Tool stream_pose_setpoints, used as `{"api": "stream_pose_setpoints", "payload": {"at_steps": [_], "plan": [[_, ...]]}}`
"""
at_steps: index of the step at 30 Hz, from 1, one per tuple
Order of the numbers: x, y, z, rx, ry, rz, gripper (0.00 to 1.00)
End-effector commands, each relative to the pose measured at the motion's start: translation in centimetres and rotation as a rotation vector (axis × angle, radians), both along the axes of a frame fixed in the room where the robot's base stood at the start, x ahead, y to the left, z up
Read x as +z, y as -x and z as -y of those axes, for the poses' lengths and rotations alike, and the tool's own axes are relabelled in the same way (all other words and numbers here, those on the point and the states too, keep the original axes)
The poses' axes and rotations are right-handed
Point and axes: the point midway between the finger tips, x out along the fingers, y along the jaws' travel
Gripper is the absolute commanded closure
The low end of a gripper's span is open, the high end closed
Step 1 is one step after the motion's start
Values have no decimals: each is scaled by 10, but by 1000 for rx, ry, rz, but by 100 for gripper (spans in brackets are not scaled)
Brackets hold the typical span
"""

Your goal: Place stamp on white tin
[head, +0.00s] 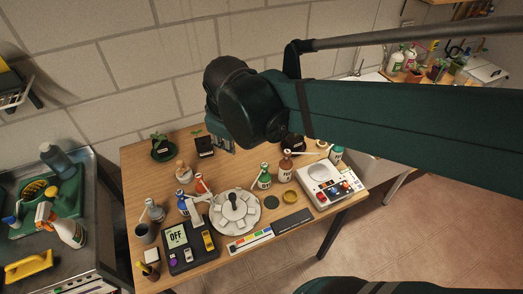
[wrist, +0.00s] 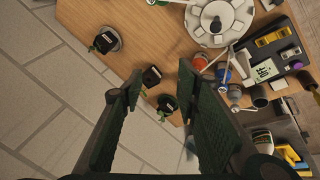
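A small beige knobbed object (head: 183,171), possibly the stamp, stands on the wooden table left of centre in the head view. It is too small to be sure. I cannot pick out a white tin with certainty in either view. My gripper (wrist: 160,82) is open and empty, its two dark green fingers wide apart. In the head view it hangs over the back of the table (head: 222,137), right of the beige object. Between and below the fingers in the wrist view are dark potted plants (wrist: 152,76); a finger hides part of the table.
A grey-white round carousel (head: 236,211) fills the table's middle. Several bottles with spouts (head: 264,178) stand around it. A dark device reading OFF (head: 187,245) is front left; a white device (head: 330,184) is right. A potted plant (head: 163,149) sits at the back left.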

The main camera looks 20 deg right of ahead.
Motion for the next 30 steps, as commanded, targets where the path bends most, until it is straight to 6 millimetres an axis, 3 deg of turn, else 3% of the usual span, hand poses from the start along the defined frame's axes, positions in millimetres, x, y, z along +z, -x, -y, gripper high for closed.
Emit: {"api": "stream_pose_setpoints", "payload": {"at_steps": [19,30], "plan": [[8,79,47,-464,-327,154,68],[6,102,58,-625,-448,209,68]]}}
